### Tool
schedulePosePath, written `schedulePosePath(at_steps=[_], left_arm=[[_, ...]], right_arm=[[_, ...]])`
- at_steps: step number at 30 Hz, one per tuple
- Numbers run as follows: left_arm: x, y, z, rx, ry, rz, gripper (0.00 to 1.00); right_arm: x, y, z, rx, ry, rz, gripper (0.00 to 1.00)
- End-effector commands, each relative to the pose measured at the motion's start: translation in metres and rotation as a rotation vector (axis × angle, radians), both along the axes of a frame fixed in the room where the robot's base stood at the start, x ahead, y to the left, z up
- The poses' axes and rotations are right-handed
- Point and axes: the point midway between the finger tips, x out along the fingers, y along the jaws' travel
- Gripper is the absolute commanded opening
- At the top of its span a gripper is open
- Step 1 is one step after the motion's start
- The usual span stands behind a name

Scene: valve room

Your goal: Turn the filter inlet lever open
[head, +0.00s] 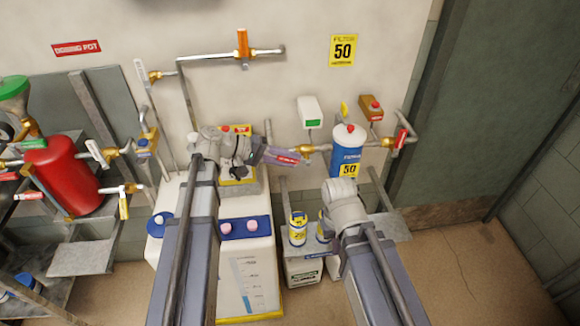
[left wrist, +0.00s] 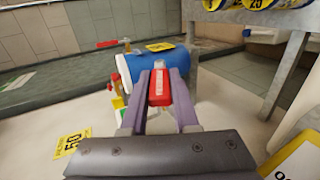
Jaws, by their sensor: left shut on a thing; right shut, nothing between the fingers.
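The blue filter (head: 346,163) with a white top and a yellow "50" label stands against the wall in the head view. It also shows sideways in the left wrist view (left wrist: 147,67). The red filter inlet lever (head: 289,160) points left and slightly down from the brass valve (head: 308,149) on the filter's left side. My left gripper (head: 284,157) is shut on this lever; in the left wrist view the red handle (left wrist: 160,86) sits between the two fingers.
A second red lever (head: 401,138) is on the pipe right of the filter. A white box with a green mark (head: 311,112) and a brown box with a red button (head: 371,107) are above. Yellow-labelled containers (head: 297,230) stand below. Open floor lies at the right.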

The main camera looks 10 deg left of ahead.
Motion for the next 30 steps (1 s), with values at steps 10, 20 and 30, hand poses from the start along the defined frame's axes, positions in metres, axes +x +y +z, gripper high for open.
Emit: schedulePosePath(at_steps=[10,20,30], left_arm=[[-0.003,0.003,-0.027,-0.241,-0.069,-0.005,0.00],[-0.003,0.004,-0.030,-0.374,-0.108,-0.005,0.00],[-0.003,0.005,-0.029,-0.415,-0.120,-0.004,0.00]], right_arm=[[0.000,0.000,-0.080,0.000,0.000,0.001,0.00],[0.000,0.000,-0.113,0.000,0.000,0.000,0.00],[0.000,0.000,-0.121,0.000,0.000,0.000,0.00]])
